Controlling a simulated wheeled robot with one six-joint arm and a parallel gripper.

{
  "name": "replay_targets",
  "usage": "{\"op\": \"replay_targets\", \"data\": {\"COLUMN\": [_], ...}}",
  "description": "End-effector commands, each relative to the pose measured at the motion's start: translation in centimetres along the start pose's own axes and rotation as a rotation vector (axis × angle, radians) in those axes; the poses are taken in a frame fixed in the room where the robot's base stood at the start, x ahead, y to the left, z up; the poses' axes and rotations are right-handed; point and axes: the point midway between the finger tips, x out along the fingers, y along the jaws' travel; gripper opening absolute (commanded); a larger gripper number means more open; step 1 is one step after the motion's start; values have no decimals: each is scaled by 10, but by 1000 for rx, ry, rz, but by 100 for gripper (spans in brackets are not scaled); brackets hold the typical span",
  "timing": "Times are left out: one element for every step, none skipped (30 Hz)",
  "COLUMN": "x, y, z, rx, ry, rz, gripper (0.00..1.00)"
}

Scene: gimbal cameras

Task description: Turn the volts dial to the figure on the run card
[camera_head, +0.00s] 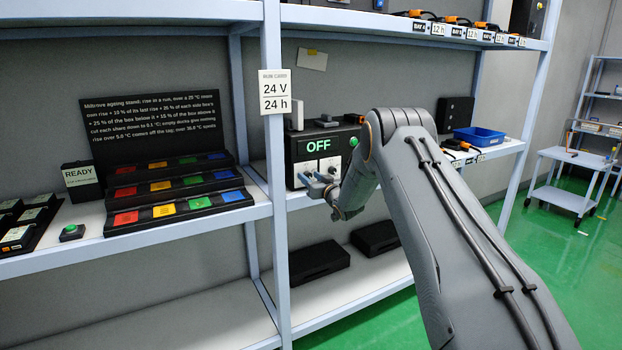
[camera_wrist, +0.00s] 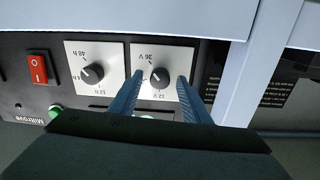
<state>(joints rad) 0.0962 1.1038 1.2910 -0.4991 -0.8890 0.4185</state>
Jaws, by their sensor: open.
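The run card (camera_head: 274,92) hangs on the shelf post and reads 24 V over 24 h. The dark test unit (camera_head: 290,150) behind it shows OFF on its display (camera_head: 319,146). In the wrist view, which is upside down, the volts dial (camera_wrist: 159,77) is a round black knob on a white plate marked 36 V and 12 V. Its pointer mark is too small to read surely. My gripper (camera_wrist: 160,75) is open, one finger on each side of this dial; contact cannot be told.
The hours dial (camera_wrist: 92,73) is beside the volts dial, with a red rocker switch (camera_wrist: 37,67) beyond it and a green button (camera_wrist: 54,112). A pale shelf post (camera_wrist: 262,65) stands close on the other side. A blue bin (camera_head: 480,136) is right of the unit.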

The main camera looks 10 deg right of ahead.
Motion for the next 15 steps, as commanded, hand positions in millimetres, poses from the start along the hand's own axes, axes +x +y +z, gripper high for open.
{"op": "replay_targets", "data": {"x": [0,0,0,0,0,0,0,0,0,0,0,0,0,0,0], "y": [0,0,0,0,0,0,0,0,0,0,0,0,0,0,0], "z": [0,0,0,0,0,0,0,0,0,0,0,0,0,0,0], "rx": [0,0,0,0,0,0,0,0,0,0,0,0,0,-1,-3], "ry": [0,0,0,0,0,0,0,0,-1,0,0,-1,-1,0,0], "rz": [0,0,0,0,0,0,0,0,0,0,0,0,0,0,0], "gripper": [43,43,43,42,37,30,25,20,13,8,3,2,2,2,2]}}
